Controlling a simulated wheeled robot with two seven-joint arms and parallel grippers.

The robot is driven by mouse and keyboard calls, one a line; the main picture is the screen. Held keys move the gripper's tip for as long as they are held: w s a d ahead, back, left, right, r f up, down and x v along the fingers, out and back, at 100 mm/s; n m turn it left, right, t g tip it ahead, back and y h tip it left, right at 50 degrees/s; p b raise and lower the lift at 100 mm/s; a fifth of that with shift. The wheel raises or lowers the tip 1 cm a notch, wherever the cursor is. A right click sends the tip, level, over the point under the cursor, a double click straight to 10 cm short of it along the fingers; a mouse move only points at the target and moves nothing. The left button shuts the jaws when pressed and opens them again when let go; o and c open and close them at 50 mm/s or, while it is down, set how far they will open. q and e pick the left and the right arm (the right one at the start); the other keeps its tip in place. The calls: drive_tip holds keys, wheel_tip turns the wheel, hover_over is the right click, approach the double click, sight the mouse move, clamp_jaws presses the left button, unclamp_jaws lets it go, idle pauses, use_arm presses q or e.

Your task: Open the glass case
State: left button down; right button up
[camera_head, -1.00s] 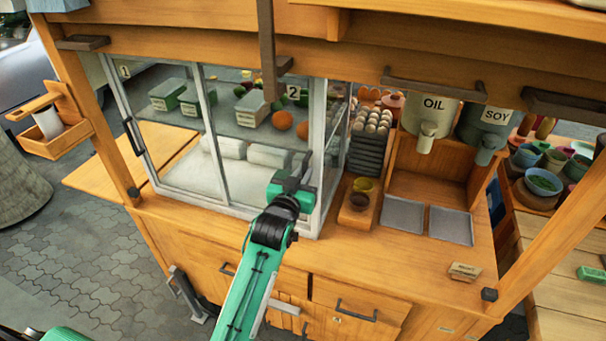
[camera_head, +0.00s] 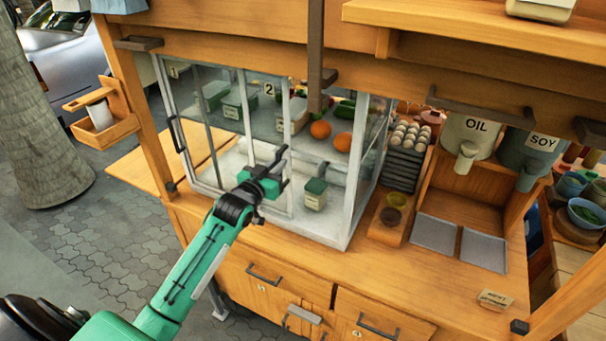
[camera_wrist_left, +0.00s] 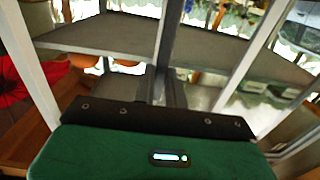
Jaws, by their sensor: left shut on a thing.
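The glass case (camera_head: 352,205) stands on the wooden counter with a white frame and sliding glass doors. Door 2 (camera_head: 269,110) is slid left and overlaps door 1 (camera_head: 178,100). The right part of the front is open, showing oranges on the shelf and a green-lidded jar (camera_head: 315,194) on the floor. My left gripper (camera_head: 279,163) is at door 2's right edge, shut on its upright handle. In the left wrist view, the gripper (camera_wrist_left: 160,88) is against an upright bar; its fingertips are hard to make out. My right gripper is not in view.
Oil (camera_head: 471,135) and soy (camera_head: 530,155) dispensers stand to the right of the case, above two grey trays (camera_head: 435,233). An egg stack (camera_head: 405,155) and small sauce cups (camera_head: 391,217) are beside the case. A dark bar (camera_head: 315,60) hangs before its top.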

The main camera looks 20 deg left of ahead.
use_arm(q)
approach(263, 147)
drive_tip(key=w+b, duration=0.1)
drive_tip(key=w, duration=0.3)
drive_tip(key=shift+d+r, duration=0.1)
drive_tip(key=shift+r, duration=0.05)
drive_tip(key=c, duration=1.4)
unclamp_jaws()
drive_tip(key=shift+c, duration=0.2)
drive_tip(key=s+b, duration=0.4)
drive_tip(key=s, duration=0.9)
drive_tip(key=shift+s+a, duration=0.25)
drive_tip(key=shift+s, duration=0.15)
